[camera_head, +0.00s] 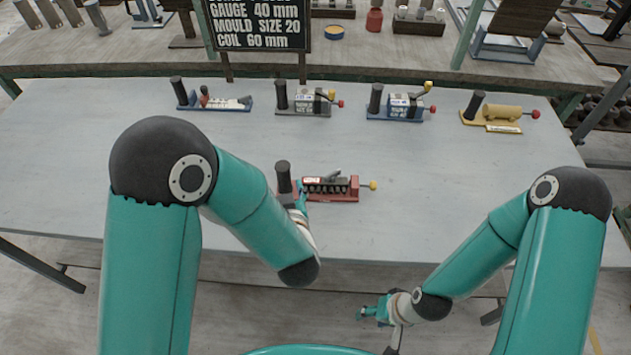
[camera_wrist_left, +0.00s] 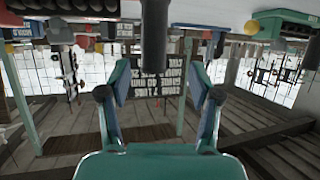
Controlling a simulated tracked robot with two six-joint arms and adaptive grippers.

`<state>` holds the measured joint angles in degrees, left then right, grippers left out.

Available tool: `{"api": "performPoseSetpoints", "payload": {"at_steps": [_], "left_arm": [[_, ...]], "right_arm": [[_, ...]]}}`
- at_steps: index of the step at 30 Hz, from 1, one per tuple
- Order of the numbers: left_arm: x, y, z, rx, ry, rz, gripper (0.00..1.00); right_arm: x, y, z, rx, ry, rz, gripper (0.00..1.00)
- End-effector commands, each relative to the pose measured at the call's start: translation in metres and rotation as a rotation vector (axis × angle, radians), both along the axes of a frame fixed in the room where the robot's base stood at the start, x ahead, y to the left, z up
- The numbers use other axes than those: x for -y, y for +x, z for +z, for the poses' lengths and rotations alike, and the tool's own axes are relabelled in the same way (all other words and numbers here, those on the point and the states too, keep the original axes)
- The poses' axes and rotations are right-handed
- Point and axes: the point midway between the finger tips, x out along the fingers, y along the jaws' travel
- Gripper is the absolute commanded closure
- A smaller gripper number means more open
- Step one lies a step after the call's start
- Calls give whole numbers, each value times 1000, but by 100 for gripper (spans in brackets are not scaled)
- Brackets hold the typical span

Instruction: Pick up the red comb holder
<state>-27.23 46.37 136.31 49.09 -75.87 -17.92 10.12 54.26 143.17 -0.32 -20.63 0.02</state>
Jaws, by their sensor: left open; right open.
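The red comb holder (camera_head: 330,197) lies on the grey table, with a red base, a row of dark teeth, a yellow knob at its right end and an upright black post (camera_head: 284,176) at its left end. My left gripper (camera_head: 298,200) is open beside the post, partly covering the holder's left end. In the left wrist view, which is upside down, its two fingers (camera_wrist_left: 160,95) are spread, with a dark post (camera_wrist_left: 154,42) in line with the gap. I cannot tell if the post is between the fingertips. My right gripper (camera_head: 372,311) is open and empty, low in front of the table.
Behind, a row holds a blue-based holder (camera_head: 240,105), a grey one (camera_head: 305,110), another blue one (camera_head: 395,116) and a yellow one (camera_head: 495,115). A black sign (camera_head: 258,25) stands at the back. The table (camera_head: 470,190) is clear to the right.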

Motion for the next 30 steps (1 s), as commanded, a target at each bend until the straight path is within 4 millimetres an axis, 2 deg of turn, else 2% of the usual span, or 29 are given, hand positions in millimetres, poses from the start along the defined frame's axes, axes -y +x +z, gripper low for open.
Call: {"api": "performPoseSetpoints", "payload": {"at_steps": [3,11,15,19,28,29,30], "left_arm": [[-3,13,-5,-1,1,0,36],[-5,29,-9,-1,0,-1,36],[-5,48,-13,-1,2,-1,36],[-9,63,-21,-2,0,-1,36],[-10,69,-24,0,1,-4,36],[-10,69,-24,0,1,-4,38],[-10,69,-24,0,1,-4,45]], "right_arm": [[0,0,3,0,0,0,49],[0,0,10,0,0,0,49],[0,0,21,0,0,0,49],[0,0,23,1,0,0,49],[0,0,23,0,0,0,49],[0,0,23,0,0,0,49],[0,0,23,0,0,0,49]]}}
